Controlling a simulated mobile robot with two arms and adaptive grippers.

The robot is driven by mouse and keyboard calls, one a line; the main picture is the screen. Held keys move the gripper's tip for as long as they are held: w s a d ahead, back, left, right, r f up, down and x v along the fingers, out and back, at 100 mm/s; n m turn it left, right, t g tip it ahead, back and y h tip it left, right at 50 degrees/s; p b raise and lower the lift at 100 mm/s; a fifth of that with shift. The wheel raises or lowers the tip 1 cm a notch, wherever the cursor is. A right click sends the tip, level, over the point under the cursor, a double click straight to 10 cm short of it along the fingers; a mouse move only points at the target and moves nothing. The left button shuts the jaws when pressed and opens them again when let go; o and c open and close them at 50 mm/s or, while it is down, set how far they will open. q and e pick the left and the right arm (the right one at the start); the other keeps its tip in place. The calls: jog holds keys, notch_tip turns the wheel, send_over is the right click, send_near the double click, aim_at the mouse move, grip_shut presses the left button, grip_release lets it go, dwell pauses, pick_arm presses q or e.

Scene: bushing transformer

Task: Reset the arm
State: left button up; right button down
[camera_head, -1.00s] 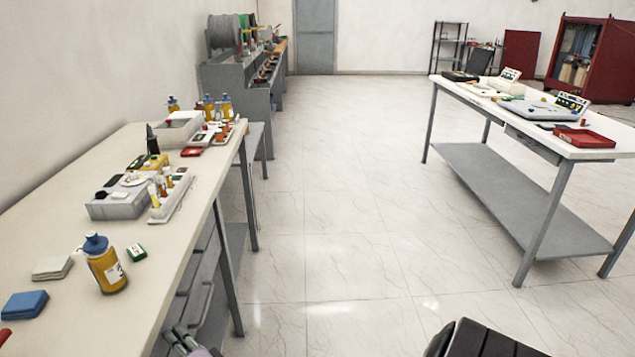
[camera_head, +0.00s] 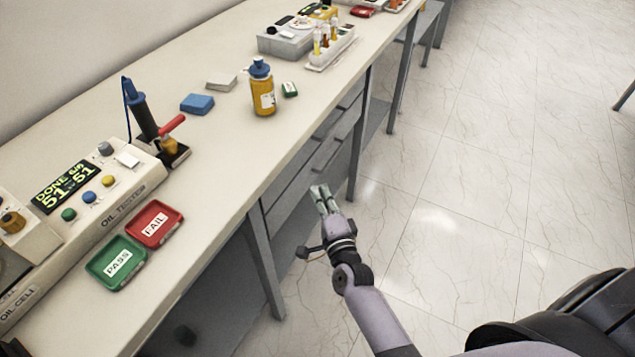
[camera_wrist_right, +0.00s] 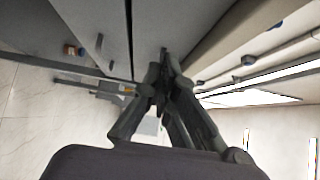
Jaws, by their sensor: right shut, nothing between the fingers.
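My right gripper (camera_head: 323,198) hangs beside the front of the long workbench, below the tabletop edge and near the drawers. It is shut and empty. In the right wrist view its fingers (camera_wrist_right: 163,62) meet, with grey drawer fronts close beyond them. My right arm reaches it from the lower right of the head view. My left gripper does not show in any view.
The workbench top (camera_head: 215,160) holds an oil tester (camera_head: 110,185), a green PASS tray (camera_head: 116,262), a red FAIL tray (camera_head: 155,224), a yellow bottle (camera_head: 263,88) and a blue pad (camera_head: 197,103). Open tiled floor (camera_head: 480,180) lies to the right.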

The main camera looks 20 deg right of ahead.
jog(key=s+a+f+n+g+y, duration=0.1)
jog(key=s+f+n+g, duration=0.25)
jog(key=s+f, duration=0.45)
jog(key=s+a+f+n+g+y, duration=0.15)
jog(key=s+f+n, duration=0.35)
jog(key=f, duration=0.7)
jog(key=s+a+f+n+g, duration=0.1)
jog(key=s+f+n+g, duration=0.4)
jog(key=f, duration=0.6)
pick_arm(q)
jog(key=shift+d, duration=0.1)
pick_arm(e)
jog(key=s+d+f+n+g, duration=0.2)
jog(key=s+f, duration=0.2)
jog(key=s, duration=0.5)
jog(key=s+d+f+n+g+h, duration=0.1)
jog(key=s+f, duration=0.4)
jog(key=s, duration=0.5)
jog(key=s+d+f+n+g, duration=0.4)
jog(key=s+f+n, duration=0.1)
jog(key=s, duration=0.4)
jog(key=shift+s, duration=0.4)
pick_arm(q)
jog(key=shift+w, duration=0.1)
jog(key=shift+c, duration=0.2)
